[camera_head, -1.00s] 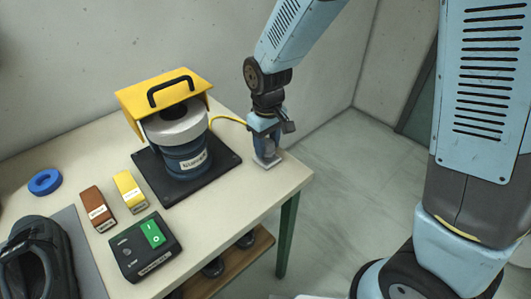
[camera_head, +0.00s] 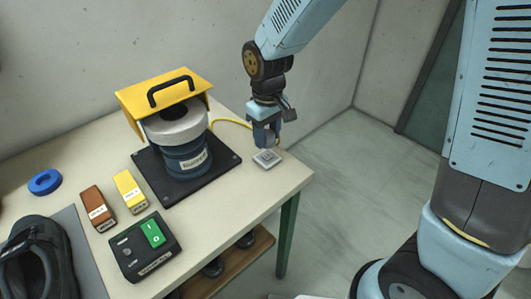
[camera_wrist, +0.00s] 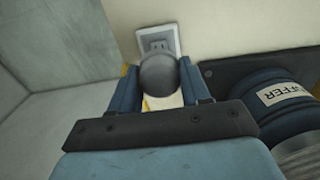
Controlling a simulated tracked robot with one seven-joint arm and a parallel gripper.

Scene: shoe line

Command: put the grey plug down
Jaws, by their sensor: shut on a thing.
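My gripper (camera_head: 265,140) is over the right end of the table, just above a pale square socket (camera_head: 267,158). In the wrist view my gripper (camera_wrist: 160,88) is shut on the rounded grey plug (camera_wrist: 157,73), which sits between the two blue fingers. The slotted face of the socket (camera_wrist: 158,41) shows beyond the plug, and the plug appears apart from it. In the head view the fingers mostly hide the plug. A yellow cable (camera_head: 230,121) runs from behind the buffer towards my gripper.
The buffer (camera_head: 185,157), under a yellow guard (camera_head: 130,98), stands on a black base (camera_head: 228,159) left of my gripper. The table's front right (camera_head: 255,190) is clear.

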